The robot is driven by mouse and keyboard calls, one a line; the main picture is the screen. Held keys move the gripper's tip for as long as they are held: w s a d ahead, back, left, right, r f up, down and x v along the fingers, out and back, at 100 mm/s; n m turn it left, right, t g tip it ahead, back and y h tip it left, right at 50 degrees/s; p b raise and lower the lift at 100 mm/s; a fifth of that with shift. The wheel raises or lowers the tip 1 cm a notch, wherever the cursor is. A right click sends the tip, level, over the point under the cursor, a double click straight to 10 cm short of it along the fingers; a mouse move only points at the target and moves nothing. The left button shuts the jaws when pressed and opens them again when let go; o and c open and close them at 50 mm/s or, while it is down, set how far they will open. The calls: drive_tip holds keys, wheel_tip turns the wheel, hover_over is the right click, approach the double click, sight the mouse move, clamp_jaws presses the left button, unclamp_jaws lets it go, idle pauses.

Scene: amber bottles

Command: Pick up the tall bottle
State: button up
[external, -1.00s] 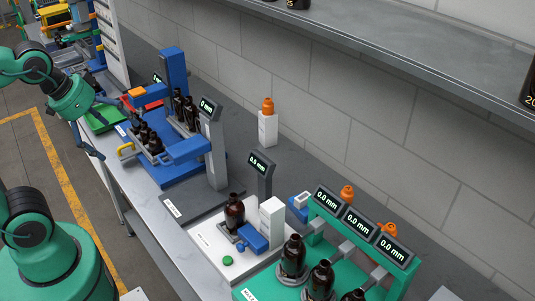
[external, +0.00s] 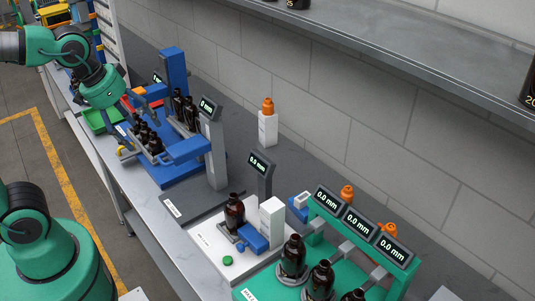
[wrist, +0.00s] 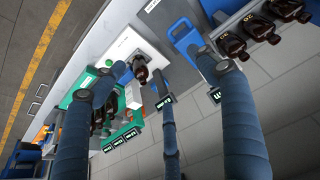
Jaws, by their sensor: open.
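Several dark amber bottles stand in separate groups, and I cannot tell for sure which is the tall one. One group (external: 147,137) stands in a tray at the front of the blue station, with more bottles (external: 184,108) behind it. A single bottle (external: 235,213) stands on the white station. Others (external: 293,257) stand on the green fixture. My gripper (external: 134,108) is open and empty, above the left end of the blue station. In the wrist view its three dark blue fingers (wrist: 160,85) are spread, with the single bottle (wrist: 140,68) and the blue-station bottles (wrist: 262,28) beyond them.
The blue station (external: 172,70) has a tall column and a side block close to the bottles. A grey display post (external: 214,150) stands right of it. A green tray (external: 101,122) lies to the left. A grey shelf (external: 400,50) runs along the wall. The bench's front strip is partly clear.

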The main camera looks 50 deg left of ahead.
drive_tip(key=w+d+f+g+p, duration=0.15)
drive_tip(key=w+d, duration=0.25)
drive_tip(key=w, duration=0.4)
drive_tip(key=g+p, duration=0.3)
drive_tip(key=p, duration=0.2)
hover_over(234, 195)
wheel_tip(234, 195, down, 16)
drive_tip(key=shift+d+r, duration=0.1)
drive_tip(key=shift+r, duration=0.1)
drive_tip(key=shift+f+b, duration=0.3)
drive_tip(key=shift+f, duration=4)
drive_tip(key=shift+s+f, duration=0.1)
drive_tip(key=shift+f, duration=0.05)
drive_tip(key=shift+f, duration=2.45)
